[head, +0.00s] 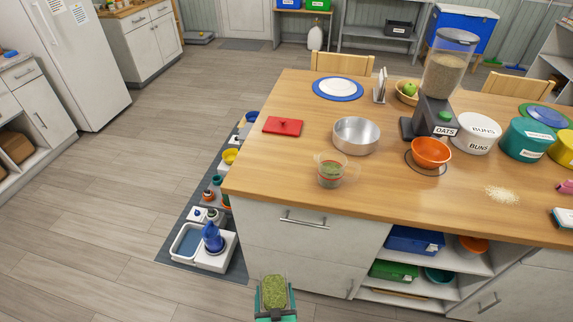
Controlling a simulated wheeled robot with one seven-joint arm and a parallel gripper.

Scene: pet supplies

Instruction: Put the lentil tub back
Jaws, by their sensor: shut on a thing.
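My gripper (275,313) is at the bottom centre, in front of the island counter and below its top. It is shut on a tub heaped with green grains, which looks like the lentil tub (274,291). No label shows on it, and its lower part is hidden or cut off by the frame edge. A clear measuring cup (330,174) with some green contents stands on the wooden counter (270,176) near its front left edge.
A metal bowl (356,136), a red lid (282,126), an oats dispenser (443,85), an orange bowl (431,152) and a white BUNS tub (474,136) stand on the counter. Open shelves (448,293) below hold bins. A mat (172,248) with pet items lies left; floor beyond is clear.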

